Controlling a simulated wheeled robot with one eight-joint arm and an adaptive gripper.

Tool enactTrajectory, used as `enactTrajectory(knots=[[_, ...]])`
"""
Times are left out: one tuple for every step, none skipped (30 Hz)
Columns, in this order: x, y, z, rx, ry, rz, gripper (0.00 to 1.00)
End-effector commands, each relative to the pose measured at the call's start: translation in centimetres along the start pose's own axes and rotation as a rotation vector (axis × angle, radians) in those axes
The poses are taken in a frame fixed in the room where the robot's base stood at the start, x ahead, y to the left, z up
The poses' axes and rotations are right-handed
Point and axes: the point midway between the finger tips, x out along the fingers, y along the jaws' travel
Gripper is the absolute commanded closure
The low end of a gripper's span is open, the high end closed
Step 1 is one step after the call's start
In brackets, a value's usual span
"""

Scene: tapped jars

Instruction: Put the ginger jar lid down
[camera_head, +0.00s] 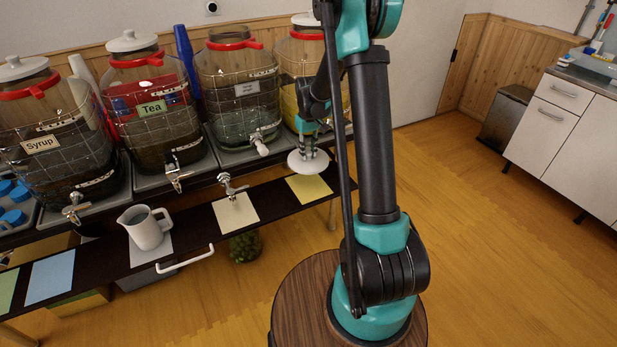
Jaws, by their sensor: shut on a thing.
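My gripper (308,148) is shut on a round white lid (307,163), held flat below the fingers. The lid is at the rear edge of a yellow sheet (309,187) on the dark lower shelf; I cannot tell whether it touches anything. The third jar (236,90) from the left stands open at the top, with clear glass, a red collar and a label too small to read. The fourth jar (297,65), with yellow contents, has a white lid and is partly hidden by my arm.
The Syrup jar (55,140) and Tea jar (150,105) stand lidded at left, with taps over the shelf. A grey pitcher (146,230) and a loose tap (233,187) stand on the shelf (190,222). Blue paper (51,277) lies at left.

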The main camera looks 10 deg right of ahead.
Motion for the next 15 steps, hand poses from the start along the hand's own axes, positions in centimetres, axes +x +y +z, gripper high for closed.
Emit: enactTrajectory(knots=[[1.3, 0.0, 0.0, 0.000, 0.000, 0.000, 1.00], [2.1, 0.0, -0.1, 0.000, 0.000, 0.000, 1.00], [3.0, 0.0, -0.1, 0.001, 0.000, 0.000, 1.00], [3.8, 0.0, 0.0, 0.001, 0.000, 0.000, 1.00], [4.4, 0.0, 0.0, 0.001, 0.000, 0.000, 1.00], [5.3, 0.0, -0.1, 0.001, 0.000, 0.000, 1.00], [5.8, 0.0, 0.0, 0.001, 0.000, 0.000, 1.00], [6.3, 0.0, 0.0, 0.001, 0.000, 0.000, 1.00], [6.9, 0.0, 0.0, 0.001, 0.000, 0.000, 1.00], [7.2, 0.0, 0.0, 0.001, 0.000, 0.000, 1.00], [7.5, 0.0, 0.0, 0.001, 0.000, 0.000, 1.00], [7.8, 0.0, 0.0, 0.001, 0.000, 0.000, 1.00], [8.0, 0.0, 0.0, 0.001, 0.000, 0.000, 1.00], [8.1, 0.0, 0.0, 0.001, 0.000, 0.000, 1.00], [8.2, 0.0, 0.0, 0.001, 0.000, 0.000, 1.00]])
